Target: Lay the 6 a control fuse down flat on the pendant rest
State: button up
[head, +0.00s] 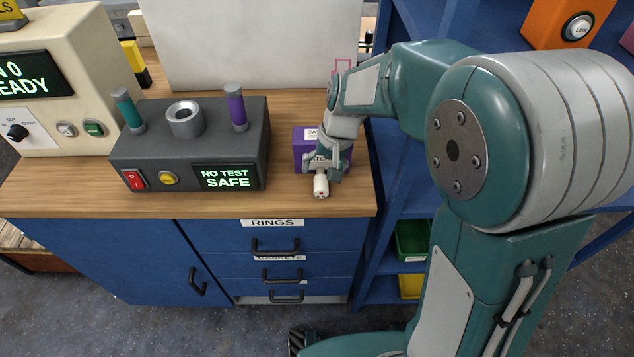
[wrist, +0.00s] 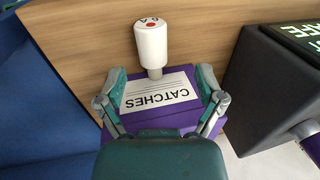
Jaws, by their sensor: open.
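The control fuse (head: 321,187), a white cylinder with a red dot and "6 A" on its end, shows near the counter's front right edge. In the wrist view the fuse (wrist: 151,45) has a narrow grey stem pointing toward my gripper (wrist: 161,82). My gripper (head: 323,162) is open, its two fingers apart on either side of the stem's lower end, with no finger seen touching it. A purple box (head: 302,156) labelled "CATCHES" lies beneath my gripper and partly behind it. I cannot tell which thing is the pendant rest.
A dark test box (head: 190,150) with teal and purple posts and a "NO TEST SAFE" display stands left of my gripper. A white panel (head: 250,45) rises behind. Blue shelving (head: 400,180) adjoins on the right.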

aim_at(324, 179)
jog(key=f, duration=0.4)
jog(key=shift+w+d+f, duration=0.2)
jog(key=shift+d+f, duration=0.05)
jog(key=shift+d, duration=0.05)
jog(key=shift+a+f, duration=0.1)
jog(key=shift+f, duration=0.1)
jog(key=shift+a, duration=0.4)
jog(key=shift+a+f, duration=0.1)
jog(key=shift+c, duration=0.6)
jog(key=c, duration=1.1)
jog(key=shift+d, duration=0.35)
